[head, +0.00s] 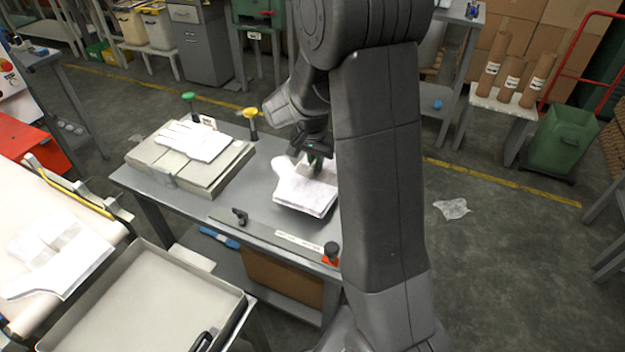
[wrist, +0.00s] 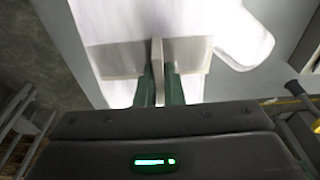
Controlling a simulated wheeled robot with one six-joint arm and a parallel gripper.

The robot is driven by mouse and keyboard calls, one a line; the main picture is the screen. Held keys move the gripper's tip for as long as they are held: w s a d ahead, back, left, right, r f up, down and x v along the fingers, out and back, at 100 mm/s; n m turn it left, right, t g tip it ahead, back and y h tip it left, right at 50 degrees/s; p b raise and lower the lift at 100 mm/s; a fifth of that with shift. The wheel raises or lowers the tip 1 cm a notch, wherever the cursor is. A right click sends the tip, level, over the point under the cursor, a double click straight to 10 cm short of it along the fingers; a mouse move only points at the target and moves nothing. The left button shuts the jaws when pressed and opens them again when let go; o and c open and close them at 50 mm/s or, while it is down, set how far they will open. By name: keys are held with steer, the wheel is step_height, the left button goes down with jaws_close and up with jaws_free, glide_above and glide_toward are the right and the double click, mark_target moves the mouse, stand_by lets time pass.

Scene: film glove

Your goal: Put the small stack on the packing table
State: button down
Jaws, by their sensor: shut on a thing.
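The small stack (head: 304,190) is a pile of white film gloves at the right part of the grey packing table (head: 232,197). My gripper (head: 313,163) is shut on the stack from above. In the wrist view the stack (wrist: 225,30) fills the upper middle, and the green fingers of my gripper (wrist: 158,85) close on a pale band across it. The stack is over the tabletop; I cannot tell whether it rests on it or hangs just above. My arm hides the table's right end.
A grey block (head: 217,177) with white gloves on top stands on the table's left. Green (head: 189,97) and yellow (head: 250,114) knobs stand behind it. A grey tray (head: 140,300) and a conveyor with white gloves (head: 58,255) are at the lower left. Bare tabletop lies between block and stack.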

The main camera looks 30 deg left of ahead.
mark_target(316, 176)
steer(key=shift+f, duration=2.95)
steer(key=shift+f, duration=0.2)
steer(key=c, duration=1.5)
jaws_free()
steer(key=shift+r, duration=0.1)
steer(key=shift+c, duration=0.2)
steer(key=shift+r, duration=0.5)
steer(key=r, duration=0.3)
steer(key=s+r, duration=0.1)
steer(key=r, duration=0.3)
steer(key=s+r, duration=0.1)
steer(key=r, duration=0.3)
steer(key=shift+d, duration=0.15)
steer(key=shift+w, duration=0.1)
